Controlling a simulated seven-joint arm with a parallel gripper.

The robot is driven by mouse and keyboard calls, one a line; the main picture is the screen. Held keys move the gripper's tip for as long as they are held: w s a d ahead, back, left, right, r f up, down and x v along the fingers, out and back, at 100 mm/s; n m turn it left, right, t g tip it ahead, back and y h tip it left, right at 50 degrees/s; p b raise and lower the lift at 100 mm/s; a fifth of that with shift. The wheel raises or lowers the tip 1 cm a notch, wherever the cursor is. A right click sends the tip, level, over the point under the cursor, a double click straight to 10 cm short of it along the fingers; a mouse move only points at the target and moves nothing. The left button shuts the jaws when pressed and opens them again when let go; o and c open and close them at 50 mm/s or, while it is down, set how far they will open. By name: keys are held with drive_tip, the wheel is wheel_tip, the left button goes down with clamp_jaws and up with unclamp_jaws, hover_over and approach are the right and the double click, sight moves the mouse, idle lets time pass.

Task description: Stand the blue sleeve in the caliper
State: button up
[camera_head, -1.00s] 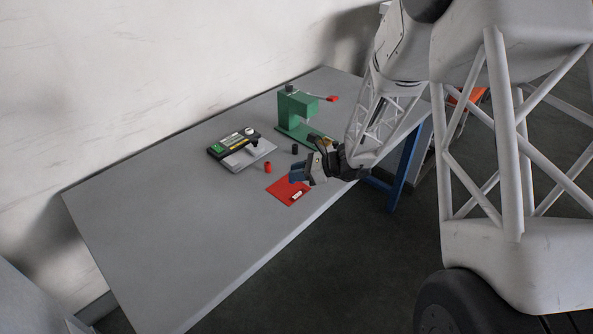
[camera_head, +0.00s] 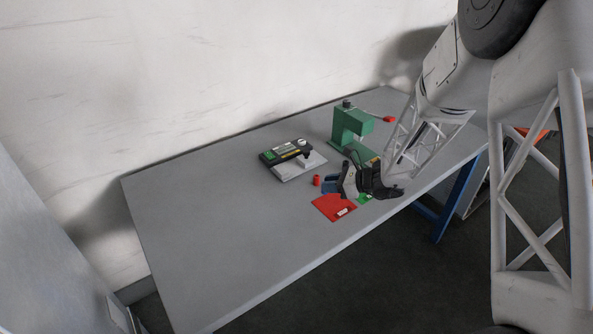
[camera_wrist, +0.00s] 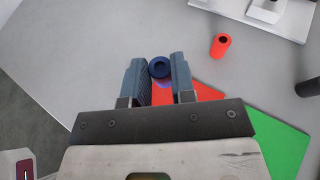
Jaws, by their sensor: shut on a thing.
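The blue sleeve (camera_wrist: 159,67) is a short dark blue ring between my fingertips in the wrist view, above the back edge of the red mat. My gripper (camera_wrist: 158,72) is shut on it, a blue-grey finger on each side. In the head view my gripper (camera_head: 333,185) is at the back of the red mat (camera_head: 330,207), and I cannot pick out the sleeve from the fingers. A black instrument with a green display and grey plate (camera_head: 300,173), apparently the caliper, lies behind and left of my gripper. Part of its plate shows in the wrist view (camera_wrist: 236,9).
A red sleeve (camera_wrist: 221,46) stands between my gripper and the instrument. A dark cylinder (camera_wrist: 309,88) stands at the wrist view's right edge. A green mat (camera_wrist: 280,145) adjoins the red mat. A green C-shaped stand (camera_head: 352,125) is behind. The table's left half is clear.

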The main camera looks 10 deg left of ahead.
drive_tip(key=w+a, duration=0.1)
drive_tip(key=a, duration=0.6)
drive_tip(key=shift+a+r, duration=0.25)
drive_tip(key=shift+r, duration=0.05)
drive_tip(key=shift+w, duration=0.2)
drive_tip(key=w+a, duration=0.2)
drive_tip(key=w, duration=0.3)
drive_tip(key=w+a+f, duration=0.1)
drive_tip(key=w, duration=0.3)
drive_tip(key=w+a, duration=0.2)
drive_tip(key=w, duration=0.3)
drive_tip(key=shift+w+a+f, duration=0.3)
drive_tip(key=shift+w, duration=0.05)
drive_tip(key=shift+f, duration=1.75)
drive_tip(key=o, duration=0.9)
drive_tip(key=shift+f, duration=0.1)
